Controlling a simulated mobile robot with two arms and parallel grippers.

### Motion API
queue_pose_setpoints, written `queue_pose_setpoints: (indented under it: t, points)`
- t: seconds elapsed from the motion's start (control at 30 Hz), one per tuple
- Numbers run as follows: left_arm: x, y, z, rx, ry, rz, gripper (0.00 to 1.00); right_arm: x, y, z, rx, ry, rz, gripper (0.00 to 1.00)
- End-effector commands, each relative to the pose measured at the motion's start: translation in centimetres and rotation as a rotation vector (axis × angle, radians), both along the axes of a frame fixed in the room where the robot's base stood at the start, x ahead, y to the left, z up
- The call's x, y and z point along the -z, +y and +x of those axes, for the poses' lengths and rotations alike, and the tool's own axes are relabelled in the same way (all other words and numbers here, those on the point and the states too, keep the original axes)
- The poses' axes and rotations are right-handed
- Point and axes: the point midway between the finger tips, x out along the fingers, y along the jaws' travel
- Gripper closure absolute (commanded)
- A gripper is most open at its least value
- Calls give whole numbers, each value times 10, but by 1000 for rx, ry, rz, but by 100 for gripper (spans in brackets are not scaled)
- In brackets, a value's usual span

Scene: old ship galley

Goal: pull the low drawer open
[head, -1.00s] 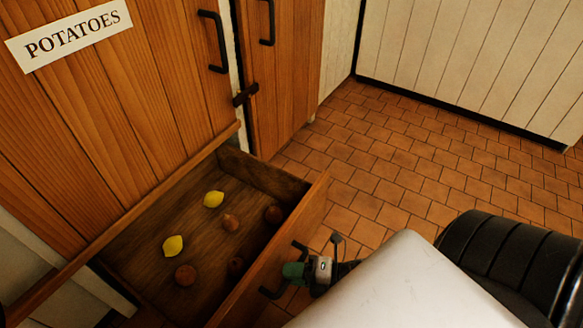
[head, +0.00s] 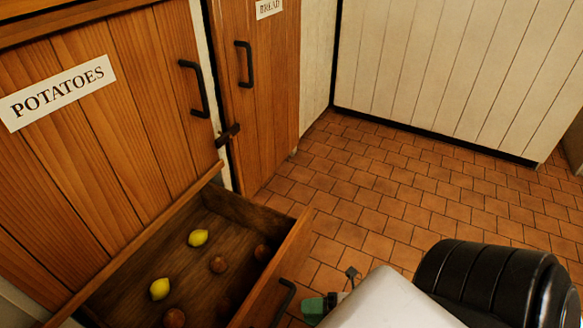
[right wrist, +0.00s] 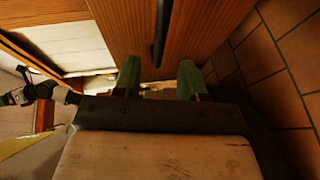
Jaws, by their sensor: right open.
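The low drawer (head: 232,205) stands pulled out below the cupboard door marked POTATOES. Its wooden front (head: 298,245) carries a dark bar handle (head: 283,303). My right gripper (head: 325,305), with green fingertips, is just right of the handle and apart from it, at the bottom of the head view. In the right wrist view its two green fingers (right wrist: 160,82) are spread and empty. The handle (right wrist: 160,30) shows ahead of them, on the drawer front (right wrist: 200,25). My left gripper does not show.
Two lemons (head: 198,238) and several brown round items (head: 218,264) lie in the drawer. The POTATOES door (head: 90,150) and the BREAD door (head: 262,110) are shut. Tiled floor (head: 390,200) is clear to the right, up to a white plank wall (head: 440,70).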

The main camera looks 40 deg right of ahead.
Motion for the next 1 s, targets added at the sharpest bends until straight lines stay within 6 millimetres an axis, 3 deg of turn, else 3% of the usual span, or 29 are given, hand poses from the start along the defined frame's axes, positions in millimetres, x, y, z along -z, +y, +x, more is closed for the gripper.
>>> queue_pose_setpoints:
  t: [0.1, 0.3, 0.9, 1.0]
  points:
    - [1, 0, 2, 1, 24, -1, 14, -6, -14, -15, 1, 3, -1, 58]
    - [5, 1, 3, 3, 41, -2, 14, -7, -23, -25, 0, -1, -1, 58]
    - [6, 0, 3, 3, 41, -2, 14, -7, -24, -26, -1, -2, 1, 58]
    - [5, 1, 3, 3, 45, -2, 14, -16, -16, -20, 2, -14, 33, 58]
